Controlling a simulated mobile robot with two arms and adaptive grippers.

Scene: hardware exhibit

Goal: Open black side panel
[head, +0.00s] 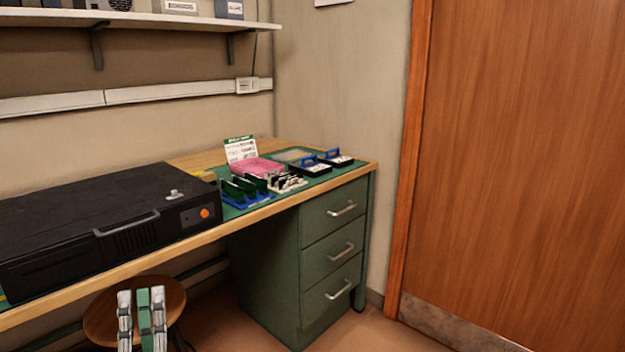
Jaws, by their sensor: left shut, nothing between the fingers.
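A black case (100,214) lies flat on the desk at the left, partly cut off by the picture's left edge. Its black side panel is probably the broad, flat top face, which lies closed on the case. A small light metal piece (175,194) sits on that face near its right end. The front has a long handle (127,223) and an orange button (204,213). My left gripper (142,312) is at the bottom left, in front of the desk edge and apart from the case. My right gripper is not in view.
A green mat (236,211) at the desk's right end bears a pink tray (256,167), small blue and black holders, and a sign (240,149). A round wooden stool (170,296) stands under the desk's front edge. Green drawers (318,234) support the right side. A wall shelf (150,20) hangs above.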

